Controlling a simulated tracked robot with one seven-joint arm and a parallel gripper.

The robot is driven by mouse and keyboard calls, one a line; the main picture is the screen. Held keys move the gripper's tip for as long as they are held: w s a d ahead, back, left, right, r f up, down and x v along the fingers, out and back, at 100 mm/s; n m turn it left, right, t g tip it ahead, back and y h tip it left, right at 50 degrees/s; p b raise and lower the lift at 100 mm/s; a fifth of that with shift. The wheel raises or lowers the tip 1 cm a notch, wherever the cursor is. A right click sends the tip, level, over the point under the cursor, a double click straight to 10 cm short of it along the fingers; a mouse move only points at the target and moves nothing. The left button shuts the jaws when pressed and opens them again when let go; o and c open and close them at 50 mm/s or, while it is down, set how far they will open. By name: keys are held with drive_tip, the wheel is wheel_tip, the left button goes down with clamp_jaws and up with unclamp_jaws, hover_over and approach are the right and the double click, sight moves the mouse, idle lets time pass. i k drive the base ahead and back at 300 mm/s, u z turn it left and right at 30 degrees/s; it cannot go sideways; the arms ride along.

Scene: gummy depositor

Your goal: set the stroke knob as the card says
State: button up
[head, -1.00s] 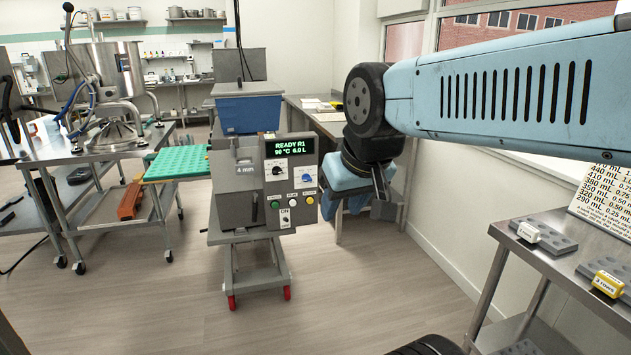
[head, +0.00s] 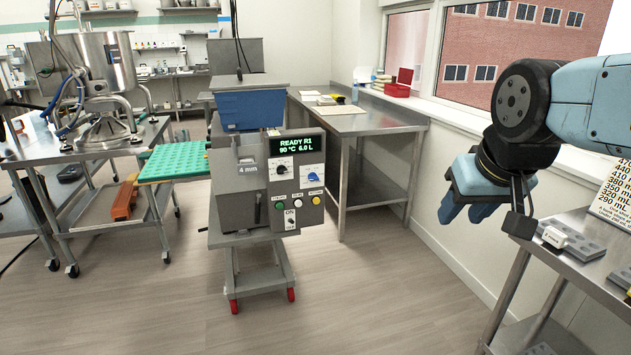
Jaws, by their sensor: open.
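The depositor (head: 240,187) stands on a wheeled stand with a blue hopper (head: 251,108) on top. Its control panel (head: 310,150) faces me, with a screen reading "READY R1 90 °C 6.0 L". Below the screen are a black knob (head: 281,170) and a blue knob (head: 312,171); their scale marks are too small to read. The card (head: 612,196) is at the right edge, partly cut off, with rows of mL values. My gripper (head: 465,205) is at the right, well apart from the panel, its blue fingers pointing down with nothing seen in them.
A steel table (head: 362,122) is behind the depositor. A green tray (head: 174,163) and a kettle (head: 108,72) on a cart are left. The floor in front is clear.

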sight(313, 176)
drive_tip(key=z, duration=0.1)
drive_tip(key=i, duration=1)
drive_tip(key=u, duration=0.1)
